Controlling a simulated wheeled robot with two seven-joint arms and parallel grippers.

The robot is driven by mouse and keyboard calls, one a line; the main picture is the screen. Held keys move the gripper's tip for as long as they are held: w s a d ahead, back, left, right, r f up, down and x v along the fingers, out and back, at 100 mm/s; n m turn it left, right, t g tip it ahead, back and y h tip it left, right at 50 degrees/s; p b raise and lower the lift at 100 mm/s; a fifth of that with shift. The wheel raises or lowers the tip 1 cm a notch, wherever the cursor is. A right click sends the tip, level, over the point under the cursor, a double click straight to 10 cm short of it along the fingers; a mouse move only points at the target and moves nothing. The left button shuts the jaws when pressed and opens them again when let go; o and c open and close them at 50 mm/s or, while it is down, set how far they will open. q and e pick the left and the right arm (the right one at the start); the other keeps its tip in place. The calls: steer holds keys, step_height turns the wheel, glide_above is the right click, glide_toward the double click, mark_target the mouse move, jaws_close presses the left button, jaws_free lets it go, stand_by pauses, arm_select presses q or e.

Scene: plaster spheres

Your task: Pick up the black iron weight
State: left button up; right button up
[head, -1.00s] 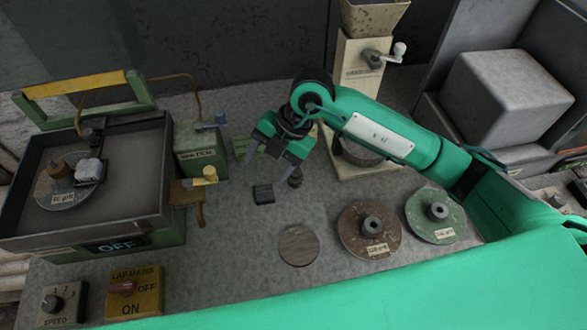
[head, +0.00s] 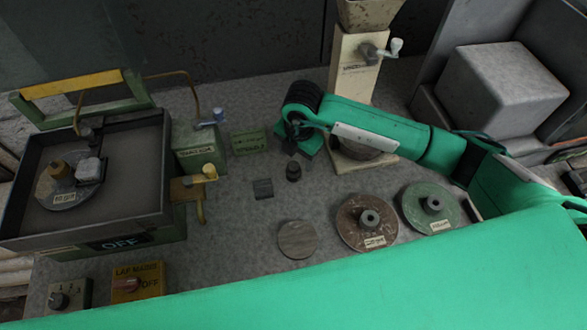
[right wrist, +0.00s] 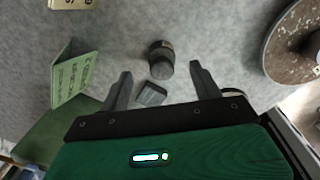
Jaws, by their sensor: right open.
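The black iron weight (head: 293,172) is a small dark cylinder with a narrower top, upright on the grey bench. In the right wrist view, the weight (right wrist: 161,60) lies just beyond my fingertips, between their lines. My right gripper (right wrist: 160,74) is open, its fingers apart and empty. In the head view, the right gripper (head: 291,146) is just behind the weight, its fingers mostly hidden by my own arm. I cannot tell its exact height or any contact. My left gripper is not in view.
A dark square block (head: 263,188) lies close to the weight, and a green card (head: 249,142) stands behind it. A wooden disc (head: 298,239), a brown disc (head: 350,233) and a green disc (head: 418,218) lie nearby. A cream grinder (head: 350,80) stands behind my arm.

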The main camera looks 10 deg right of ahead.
mark_target(294, 165)
steer(key=f, duration=0.1)
steer(key=f+p, duration=0.1)
steer(key=f, duration=0.1)
steer(key=f+p, duration=0.1)
steer(key=shift+s+a+f, duration=0.15)
steer(key=shift+s+a, duration=0.1)
steer(key=shift+a, duration=0.15)
steer(key=shift+f, duration=0.35)
steer(key=shift+w+r, duration=0.1)
jaws_close()
